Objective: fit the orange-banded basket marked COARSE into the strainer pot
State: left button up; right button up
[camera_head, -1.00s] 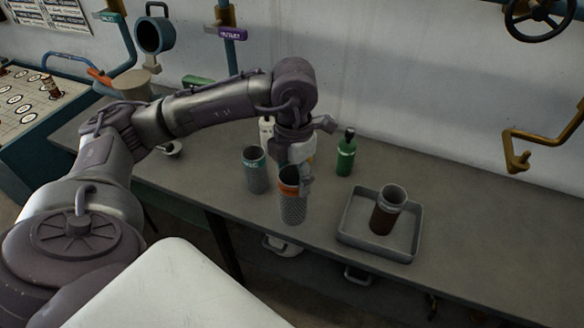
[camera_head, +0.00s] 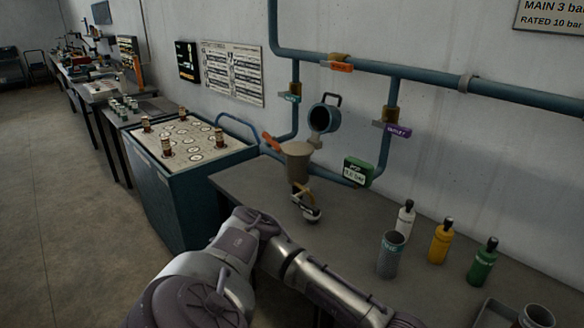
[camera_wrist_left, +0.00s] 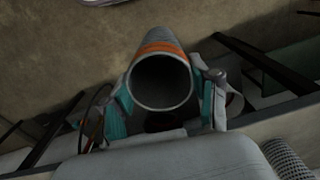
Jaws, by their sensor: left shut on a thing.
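In the left wrist view my left gripper (camera_wrist_left: 165,98) is shut around the orange-banded basket (camera_wrist_left: 160,47), one teal-padded finger on each side. The basket's dark open mouth faces the wrist camera; the COARSE marking is not visible. In the head view my left arm (camera_head: 325,290) runs out at the bottom, so the gripper and basket are out of that view. My right gripper is not in view.
A teal-banded basket (camera_head: 391,255) and white (camera_head: 404,220), yellow (camera_head: 440,241) and green (camera_head: 482,262) bottles stand on the bench (camera_head: 350,225). A tray (camera_head: 490,316) is at lower right. A control desk (camera_head: 200,185) stands left.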

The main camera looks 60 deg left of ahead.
aim_at(297, 155)
jog(key=j, duration=0.75)
jog(key=k+j, duration=0.15)
jog(key=j, duration=1.35)
jog(key=k, duration=0.05)
